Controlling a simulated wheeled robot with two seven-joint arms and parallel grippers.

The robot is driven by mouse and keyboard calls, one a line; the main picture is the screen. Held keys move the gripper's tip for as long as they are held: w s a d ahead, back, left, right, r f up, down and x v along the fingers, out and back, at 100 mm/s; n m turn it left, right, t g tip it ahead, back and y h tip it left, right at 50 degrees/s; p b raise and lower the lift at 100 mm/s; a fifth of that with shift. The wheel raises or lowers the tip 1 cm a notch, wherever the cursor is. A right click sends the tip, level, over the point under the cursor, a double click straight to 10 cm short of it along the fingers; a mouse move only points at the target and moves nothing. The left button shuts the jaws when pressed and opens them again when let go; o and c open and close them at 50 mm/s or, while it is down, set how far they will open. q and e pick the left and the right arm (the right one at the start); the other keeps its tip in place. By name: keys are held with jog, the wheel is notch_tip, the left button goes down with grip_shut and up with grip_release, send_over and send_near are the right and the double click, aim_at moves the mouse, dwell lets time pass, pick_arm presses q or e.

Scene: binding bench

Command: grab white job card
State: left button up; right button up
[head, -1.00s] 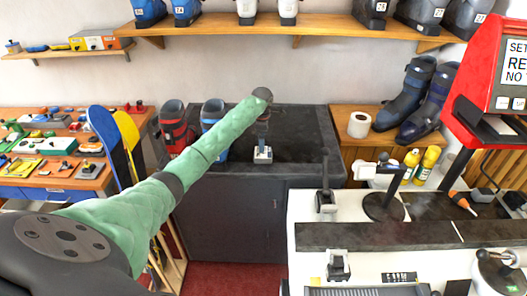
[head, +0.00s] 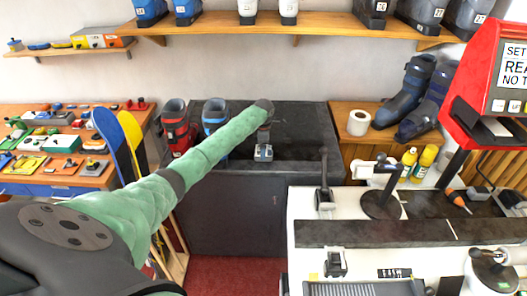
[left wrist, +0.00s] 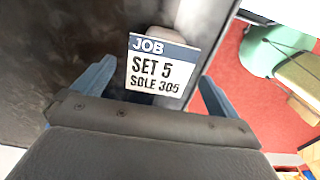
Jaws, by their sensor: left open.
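The white job card (left wrist: 157,68), with a dark blue "JOB" band and the print "SET 5 SOLE 305", shows in the left wrist view. It lies between the two blue-grey fingers of my left gripper (left wrist: 155,82), with a gap on each side. The gripper is open and not closed on the card. In the head view my left gripper (head: 263,152) points down over the front part of the dark bench. I cannot make out the card there. My right gripper is not in view.
The black bench (head: 310,125) is mostly bare. Red boots (head: 177,128) and blue boots (head: 214,115) stand at its left, close to my arm. A white counter (head: 305,215) with a lever and a black stand (head: 383,205) is at the right.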

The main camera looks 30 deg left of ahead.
pick_arm(q)
jog(key=shift+f, duration=0.25)
dwell(0.3)
jog(key=c, duration=1.1)
